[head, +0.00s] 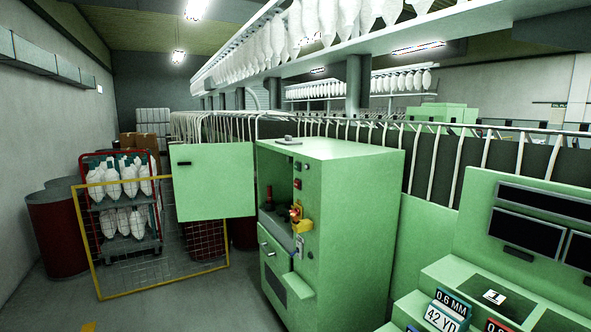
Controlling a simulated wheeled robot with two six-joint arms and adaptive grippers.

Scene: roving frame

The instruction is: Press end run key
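A green machine cabinet (345,215) stands in the middle of the head view. Its upper door (212,180) is swung open to the left. At the right a green console (480,262) has dark screens (528,232) and a black panel with a white key (494,296). No readable label marks the end run key, so I cannot tell which control it is. Neither of my grippers is in view.
A yellow-framed mesh gate (158,285) and a red-framed cart (128,225) with white bobbins stand at the left. Dark red drums (57,235) are by the wall. Label blocks reading 42 YD (443,318) stand on the console. Floor between gate and cabinet is clear.

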